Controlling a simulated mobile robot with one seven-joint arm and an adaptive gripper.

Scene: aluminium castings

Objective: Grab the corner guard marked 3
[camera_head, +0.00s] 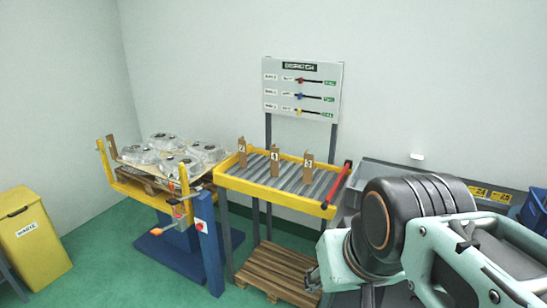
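Three brown upright corner guards stand in a row on the yellow-framed roller conveyor (272,198): a left one (242,152), a middle one (275,162) and a right one (308,167). Each bears a small pale label. The marks are too small to read surely, so I cannot tell which one is marked 3. My arm fills the lower right of the view, in front of and to the right of the conveyor. My gripper is not in view.
A red bar (337,184) lies across the conveyor's right end. A blue lift (210,245) at left bears aluminium castings (162,142). A wooden pallet (277,271) lies below the conveyor. A dispatch board (302,90) stands behind. A yellow waste bin (33,240) stands far left.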

